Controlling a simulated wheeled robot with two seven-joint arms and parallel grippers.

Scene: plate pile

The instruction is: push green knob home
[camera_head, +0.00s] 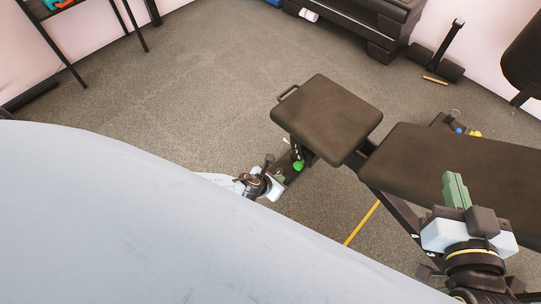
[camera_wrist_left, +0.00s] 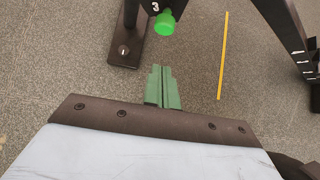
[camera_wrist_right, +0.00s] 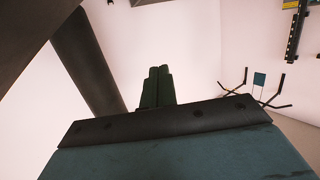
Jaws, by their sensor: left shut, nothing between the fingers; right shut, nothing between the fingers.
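The green knob (camera_head: 298,165) sits on the frame under the near end of the black weight bench. In the left wrist view the knob (camera_wrist_left: 164,23) is on a dark post marked 3, ahead of the fingertips. My left gripper (camera_head: 281,178) is shut and empty, just below the knob in the head view. Its green fingers (camera_wrist_left: 162,75) point at the knob with a visible gap. My right gripper (camera_head: 455,188) is shut and empty, in front of the long bench pad. In the right wrist view its fingers (camera_wrist_right: 157,85) face a pale wall.
The bench has a square seat pad (camera_head: 326,112) and a long pad (camera_head: 465,165). A yellow strip (camera_head: 362,222) lies on the floor. A dark base foot (camera_wrist_left: 127,48) stands left of the knob. Open grey floor (camera_head: 190,90) spreads to the left.

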